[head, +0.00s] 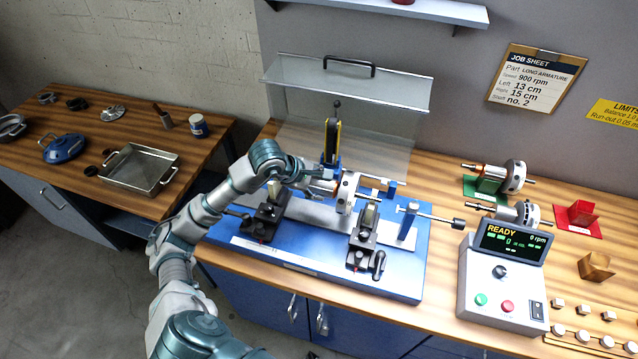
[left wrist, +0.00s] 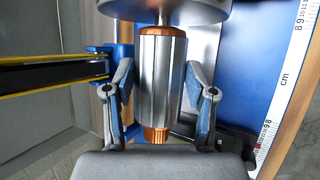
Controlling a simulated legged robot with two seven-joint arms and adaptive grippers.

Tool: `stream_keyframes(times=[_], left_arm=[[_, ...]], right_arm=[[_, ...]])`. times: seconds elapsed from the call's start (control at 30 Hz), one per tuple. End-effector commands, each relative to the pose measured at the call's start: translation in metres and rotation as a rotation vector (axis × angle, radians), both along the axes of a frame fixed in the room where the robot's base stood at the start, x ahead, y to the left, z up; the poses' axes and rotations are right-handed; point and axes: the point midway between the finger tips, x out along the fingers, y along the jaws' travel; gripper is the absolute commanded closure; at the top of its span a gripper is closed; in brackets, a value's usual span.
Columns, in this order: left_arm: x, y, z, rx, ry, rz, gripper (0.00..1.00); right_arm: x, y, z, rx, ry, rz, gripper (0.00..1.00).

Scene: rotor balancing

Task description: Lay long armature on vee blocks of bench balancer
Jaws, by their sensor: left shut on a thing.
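The long armature (head: 347,190) has a steel core, copper-coloured windings and a bright disc with a shaft running out to the right. My left gripper (head: 313,178) is shut on its core; the left wrist view shows the fingers (left wrist: 159,85) on both sides of the armature core (left wrist: 161,75). The armature is over the blue bench balancer (head: 310,245). The left vee block (head: 265,218) is partly behind my gripper's side, and the right vee block (head: 364,236) stands clear in front of the shaft. The armature looks apart from both blocks. My right gripper is not in view.
A yellow-and-black belt arm (head: 332,140) stands upright behind the armature, below a raised clear guard (head: 350,85). A post with a rod (head: 410,220) stands at the right. The control box (head: 503,275) and two other rotors (head: 505,176) are farther right.

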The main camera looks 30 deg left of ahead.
Motion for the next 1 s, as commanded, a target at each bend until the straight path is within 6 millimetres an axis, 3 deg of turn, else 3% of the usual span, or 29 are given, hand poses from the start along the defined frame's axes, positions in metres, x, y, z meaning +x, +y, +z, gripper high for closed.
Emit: stream_keyframes(times=[1.0], left_arm=[[-0.001,-0.0021,0.004,-0.002,-0.008,0.001,1.0]], right_arm=[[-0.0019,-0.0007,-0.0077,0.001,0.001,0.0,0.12]])
